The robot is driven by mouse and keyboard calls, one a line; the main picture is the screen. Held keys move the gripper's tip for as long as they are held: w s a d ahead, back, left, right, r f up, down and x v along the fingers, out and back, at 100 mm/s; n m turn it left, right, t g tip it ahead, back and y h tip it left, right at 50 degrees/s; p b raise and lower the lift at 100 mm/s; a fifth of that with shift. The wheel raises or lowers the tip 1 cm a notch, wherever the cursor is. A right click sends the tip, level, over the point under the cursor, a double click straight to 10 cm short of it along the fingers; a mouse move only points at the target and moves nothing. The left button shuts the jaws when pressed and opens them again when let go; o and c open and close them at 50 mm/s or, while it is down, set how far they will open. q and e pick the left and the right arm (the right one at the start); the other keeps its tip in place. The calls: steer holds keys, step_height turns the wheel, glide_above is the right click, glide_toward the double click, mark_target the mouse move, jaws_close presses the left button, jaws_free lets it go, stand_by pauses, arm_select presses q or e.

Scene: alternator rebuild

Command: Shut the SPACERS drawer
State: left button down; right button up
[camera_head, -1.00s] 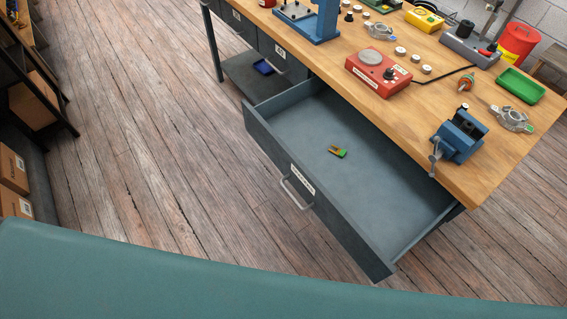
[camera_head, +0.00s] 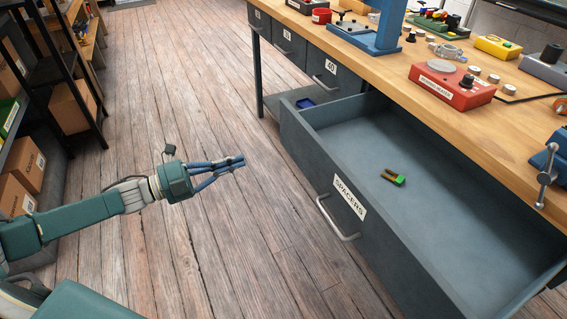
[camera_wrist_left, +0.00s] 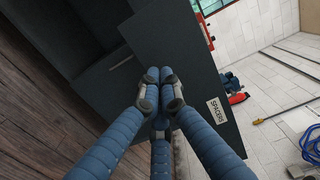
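The SPACERS drawer (camera_head: 300,128) is pulled far out of the grey bench. Its front carries a white SPACERS label (camera_head: 349,197) and a metal bar handle (camera_head: 337,218). The label also shows in the left wrist view (camera_wrist_left: 217,110). My left gripper (camera_head: 241,160) is in front of the drawer, to its left in the head view, apart from the front and handle. Its blue fingers come together at the tips with nothing between them, as the left wrist view (camera_wrist_left: 160,88) shows. My right gripper is not in view.
A small green and brown part (camera_head: 394,177) lies in the drawer. The wooden bench top (camera_head: 440,130) above holds a red box (camera_head: 452,86) and a blue vise (camera_head: 550,160). Shelves with cartons (camera_head: 70,105) stand at left. The wooden floor between is clear.

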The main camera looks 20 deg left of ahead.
mark_target(293, 143)
arm_select(q)
steer(key=x, duration=1.4)
steer(key=shift+s+d+r, duration=0.15)
steer(key=shift+d+r, duration=0.05)
steer(key=shift+d, duration=0.05)
